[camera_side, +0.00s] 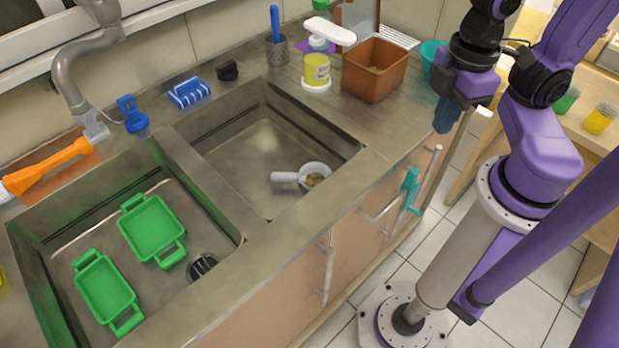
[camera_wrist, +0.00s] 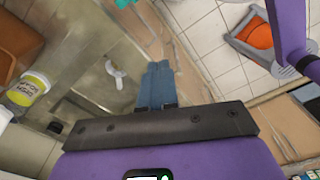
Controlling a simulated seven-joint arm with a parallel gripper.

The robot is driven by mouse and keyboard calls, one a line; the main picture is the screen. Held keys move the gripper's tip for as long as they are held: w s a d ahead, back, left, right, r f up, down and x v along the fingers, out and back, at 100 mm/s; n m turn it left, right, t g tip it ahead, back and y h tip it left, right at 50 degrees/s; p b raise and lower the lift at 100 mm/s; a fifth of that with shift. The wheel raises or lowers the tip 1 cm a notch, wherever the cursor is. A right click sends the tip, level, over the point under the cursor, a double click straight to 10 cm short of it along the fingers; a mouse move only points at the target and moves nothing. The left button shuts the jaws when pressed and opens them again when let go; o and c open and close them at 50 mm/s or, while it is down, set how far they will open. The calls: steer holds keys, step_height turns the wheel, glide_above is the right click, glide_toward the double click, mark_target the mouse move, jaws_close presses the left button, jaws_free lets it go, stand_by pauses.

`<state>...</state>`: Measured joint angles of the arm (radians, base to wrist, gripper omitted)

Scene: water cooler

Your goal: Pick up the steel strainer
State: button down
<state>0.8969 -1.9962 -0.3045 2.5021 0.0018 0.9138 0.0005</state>
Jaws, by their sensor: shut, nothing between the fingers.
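A pale grey round vessel with a short thick handle, which looks like the steel strainer (camera_side: 286,177), lies in the right sink basin near its front right corner. Something brownish shows inside or through its ring. In the wrist view the strainer (camera_wrist: 119,78) is small, ahead and to the left of my fingers. My gripper (camera_side: 441,128) hangs near the right front part of the counter, well to the right of the sink and apart from the strainer. In the wrist view its blue fingers (camera_wrist: 157,85) are together and empty.
The right sink wall (camera_side: 310,125) rises around the strainer. A brown box (camera_side: 374,69) and yellow tub (camera_side: 317,70) stand behind it on the counter. The left sink holds two green trays (camera_side: 152,232). A teal item (camera_side: 410,187) hangs at the cabinet front. Counter right of the sink is partly clear.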

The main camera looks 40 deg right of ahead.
stand_by(0.4)
jaws_free()
steer(key=m, duration=2.2)
glide_above(286, 175)
step_height(286, 175, down, 15)
step_height(286, 175, down, 17)
steer(key=shift+d+r, duration=0.1)
